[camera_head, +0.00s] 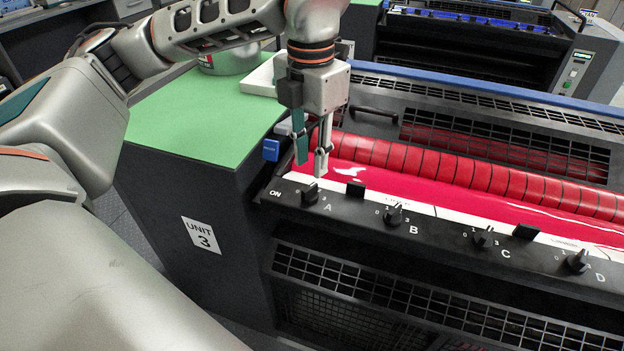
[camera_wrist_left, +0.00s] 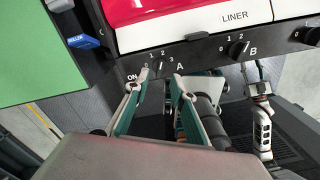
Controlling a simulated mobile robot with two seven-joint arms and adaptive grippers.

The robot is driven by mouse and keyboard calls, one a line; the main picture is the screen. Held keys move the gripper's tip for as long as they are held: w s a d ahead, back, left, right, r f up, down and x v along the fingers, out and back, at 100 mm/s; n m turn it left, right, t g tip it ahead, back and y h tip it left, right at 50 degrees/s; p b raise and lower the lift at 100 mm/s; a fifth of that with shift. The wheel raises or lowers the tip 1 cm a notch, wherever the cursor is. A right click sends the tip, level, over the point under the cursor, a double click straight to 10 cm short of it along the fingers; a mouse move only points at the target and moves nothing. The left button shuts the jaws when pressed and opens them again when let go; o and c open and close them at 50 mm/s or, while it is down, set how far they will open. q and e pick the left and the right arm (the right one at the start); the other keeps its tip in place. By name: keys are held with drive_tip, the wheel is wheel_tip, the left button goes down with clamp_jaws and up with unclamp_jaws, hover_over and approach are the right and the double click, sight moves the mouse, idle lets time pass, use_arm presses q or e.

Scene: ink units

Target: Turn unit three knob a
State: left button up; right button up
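Unit three is the dark press with the "UNIT 3" label (camera_head: 202,235) on its side. Knob A (camera_head: 310,193) is a small black knob at the left end of its front panel, right of "ON". It also shows in the wrist view (camera_wrist_left: 160,69), with marks 0 to 3 around it; its pointer seems to face up, near 2, but the exact setting is unclear. My left gripper (camera_head: 311,164) points down just above knob A. Its two fingers are apart and empty in the wrist view (camera_wrist_left: 158,82), on either side of the knob's lower end.
Knob B (camera_head: 394,214), knob C (camera_head: 483,237) and knob D (camera_head: 577,261) sit further right on the panel. Red rollers (camera_head: 450,165) lie behind it. A blue roller tag (camera_head: 271,150) sticks out left of the fingers. The green top (camera_head: 190,120) is mostly clear.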

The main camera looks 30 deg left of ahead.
sight(311, 186)
use_arm(q)
wheel_tip(311, 186, down, 6)
drive_tip(key=shift+r, duration=0.1)
idle(0.4)
clamp_jaws()
